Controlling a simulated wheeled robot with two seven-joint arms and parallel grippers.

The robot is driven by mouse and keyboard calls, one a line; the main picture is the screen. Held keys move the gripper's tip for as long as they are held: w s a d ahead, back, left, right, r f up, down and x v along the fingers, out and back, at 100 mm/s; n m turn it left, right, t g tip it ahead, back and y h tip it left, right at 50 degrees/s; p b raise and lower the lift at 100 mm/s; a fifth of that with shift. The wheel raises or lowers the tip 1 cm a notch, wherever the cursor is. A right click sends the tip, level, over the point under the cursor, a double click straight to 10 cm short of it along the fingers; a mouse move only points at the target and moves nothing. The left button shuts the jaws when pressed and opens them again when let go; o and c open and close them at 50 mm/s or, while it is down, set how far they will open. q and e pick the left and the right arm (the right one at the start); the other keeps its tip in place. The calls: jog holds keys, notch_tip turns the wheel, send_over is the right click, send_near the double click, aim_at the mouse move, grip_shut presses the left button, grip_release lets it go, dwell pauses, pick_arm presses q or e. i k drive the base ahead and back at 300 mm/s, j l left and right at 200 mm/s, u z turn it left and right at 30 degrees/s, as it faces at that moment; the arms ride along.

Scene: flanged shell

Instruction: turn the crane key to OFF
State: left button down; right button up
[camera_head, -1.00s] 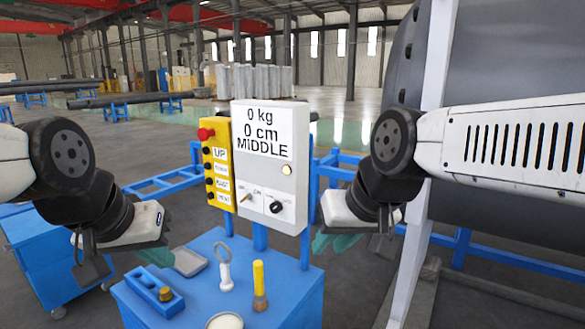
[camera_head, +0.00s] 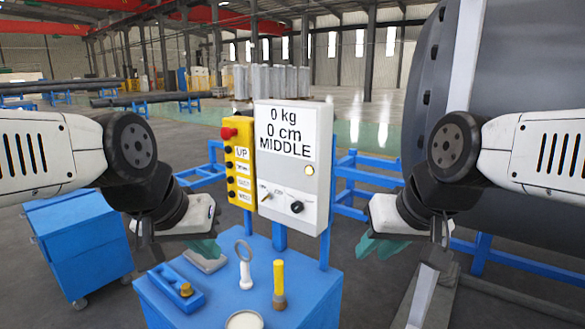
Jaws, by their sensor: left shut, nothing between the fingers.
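The control box (camera_head: 291,165) is a white panel reading "0 kg, 0 cm, MIDDLE". On its lower part sit a small brass key switch (camera_head: 267,197) at the left and a black knob (camera_head: 297,207) at the right. Their printed labels are too small to read, so the key's setting cannot be told. My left gripper (camera_head: 205,248) is shut and empty, below and left of the box, apart from it. My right gripper (camera_head: 380,246) is to the right of the box, apart from it; its teal fingers overlap, so its opening is unclear.
A yellow button pendant (camera_head: 238,165) with a red stop button adjoins the box's left side. Below, a blue cart top (camera_head: 300,300) holds a ring-topped white tool (camera_head: 245,268), a yellow-handled tool (camera_head: 279,280), a blue block (camera_head: 177,290) and a tray. A large grey shell (camera_head: 510,80) stands right.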

aim_at(269, 196)
jog(key=l+u, duration=0.15)
jog(key=u, duration=0.25)
jog(key=l+u, duration=0.15)
jog(key=u, duration=0.25)
jog(key=k+l+u, duration=0.1)
jog(key=u, duration=0.3)
jog(key=l+u, duration=0.1)
jog(key=u, duration=0.35)
jog(key=k, duration=0.05)
